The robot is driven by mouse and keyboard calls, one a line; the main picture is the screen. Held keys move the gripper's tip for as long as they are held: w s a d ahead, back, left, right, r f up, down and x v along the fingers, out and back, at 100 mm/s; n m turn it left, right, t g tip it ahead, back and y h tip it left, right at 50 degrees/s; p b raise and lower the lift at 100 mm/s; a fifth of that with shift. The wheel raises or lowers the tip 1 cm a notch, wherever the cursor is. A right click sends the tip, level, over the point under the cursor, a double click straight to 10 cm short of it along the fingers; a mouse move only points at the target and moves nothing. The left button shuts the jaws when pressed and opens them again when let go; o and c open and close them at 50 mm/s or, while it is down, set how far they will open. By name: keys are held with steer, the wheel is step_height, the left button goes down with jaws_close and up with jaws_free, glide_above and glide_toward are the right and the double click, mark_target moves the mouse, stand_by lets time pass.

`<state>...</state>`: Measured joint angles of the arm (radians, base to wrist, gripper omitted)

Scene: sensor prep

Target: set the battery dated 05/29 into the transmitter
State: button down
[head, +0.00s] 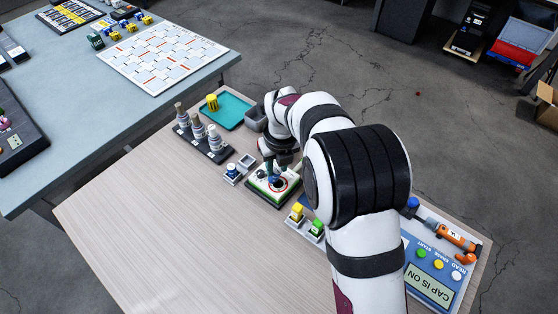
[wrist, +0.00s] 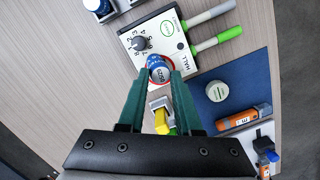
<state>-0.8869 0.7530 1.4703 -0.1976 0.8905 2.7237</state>
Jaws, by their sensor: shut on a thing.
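My gripper (wrist: 160,78) has green fingers closed on a round blue, white and red battery (wrist: 159,70). Its printed date looks like 05/29 but is small and turned. The battery is over a red-ringed spot on a white box (wrist: 166,47) labelled HALL, with a numbered dial; this seems to be the transmitter. I cannot tell whether the battery is seated or just above. In the head view the box (head: 259,190) is partly covered by my gripper (head: 276,173). Another blue-topped battery (head: 232,169) stands in a small two-place holder (head: 246,160).
A dark rack (head: 215,153) of bottles and a teal tray (head: 235,114) lie beyond the box. Yellow (head: 297,210) and green (head: 317,227) pieces stand close beside it. A blue panel (head: 414,282) reads CAP IS ON. The table's front left is clear.

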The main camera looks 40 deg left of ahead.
steer(key=shift+d+f, duration=0.25)
steer(key=shift+f, duration=0.1)
steer(key=shift+d, duration=0.15)
steer(key=shift+d+r, duration=0.4)
steer(key=shift+d, duration=0.1)
steer(key=shift+a+r, duration=0.15)
stand_by(0.7)
steer(key=shift+f, duration=0.2)
steer(key=shift+f, duration=0.45)
steer(key=shift+f, duration=0.2)
steer(key=shift+f, duration=0.4)
stand_by(0.3)
